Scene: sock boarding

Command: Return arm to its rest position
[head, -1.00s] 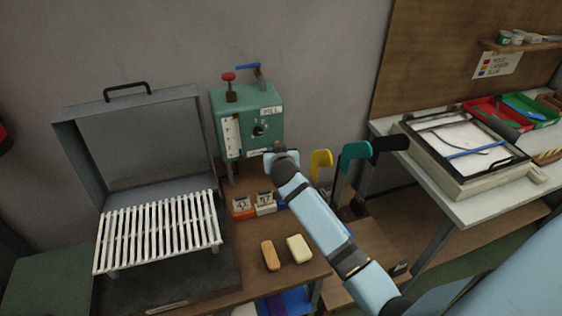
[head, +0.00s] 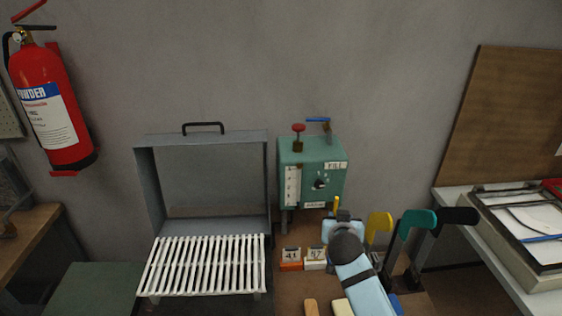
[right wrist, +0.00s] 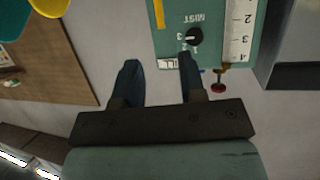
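My right arm (head: 362,288) comes up from the bottom of the head view. Its gripper (head: 341,217) is in front of the lower right of a green box (head: 312,160) and left of a yellow foot-shaped board (head: 378,226). In the right wrist view the two dark fingers of the gripper (right wrist: 159,78) stand apart with only grey wall between them, so it is open and empty. The green box (right wrist: 172,45) shows upside down there, its dial and gauge beyond the right finger. I cannot tell whether the finger touches it. My left gripper is not in view.
A grey open-lidded case with a white slatted rack (head: 205,265) stands left. Teal (head: 416,222) and black (head: 455,216) boards stand close right of the gripper. Number blocks (head: 291,258) sit left of it. A fire extinguisher (head: 55,110) hangs on the wall. A white table (head: 460,205) is at right.

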